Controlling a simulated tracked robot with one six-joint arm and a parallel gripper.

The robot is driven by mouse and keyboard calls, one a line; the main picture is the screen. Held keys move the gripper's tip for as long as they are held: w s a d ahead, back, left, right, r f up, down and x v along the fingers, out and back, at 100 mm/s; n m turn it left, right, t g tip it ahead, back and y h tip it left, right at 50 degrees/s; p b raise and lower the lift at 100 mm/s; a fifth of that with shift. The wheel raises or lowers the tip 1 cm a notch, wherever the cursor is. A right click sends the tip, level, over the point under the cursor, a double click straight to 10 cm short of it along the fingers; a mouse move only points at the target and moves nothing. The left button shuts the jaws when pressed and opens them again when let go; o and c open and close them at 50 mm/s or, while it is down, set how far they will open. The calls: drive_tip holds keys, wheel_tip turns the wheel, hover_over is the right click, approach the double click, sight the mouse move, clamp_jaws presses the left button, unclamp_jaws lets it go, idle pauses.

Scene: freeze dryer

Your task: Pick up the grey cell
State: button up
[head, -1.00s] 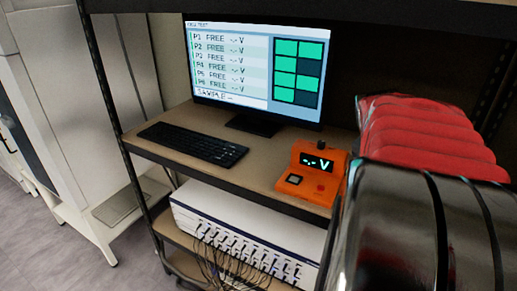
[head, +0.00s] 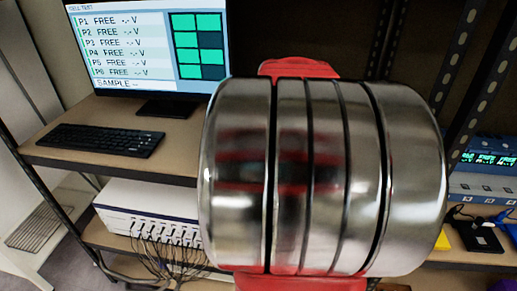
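No grey cell can be made out in the head view. My own metal and red arm link fills the middle of the picture and hides much of the shelving behind it. My gripper is not in view, so its state does not show.
A monitor (head: 145,45) and black keyboard (head: 92,140) stand on the upper left shelf. Below is a white-and-blue box (head: 150,222) with several cables. At right are a blue instrument (head: 485,180) with green displays and a black item (head: 480,237) beside a yellow one (head: 442,242).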

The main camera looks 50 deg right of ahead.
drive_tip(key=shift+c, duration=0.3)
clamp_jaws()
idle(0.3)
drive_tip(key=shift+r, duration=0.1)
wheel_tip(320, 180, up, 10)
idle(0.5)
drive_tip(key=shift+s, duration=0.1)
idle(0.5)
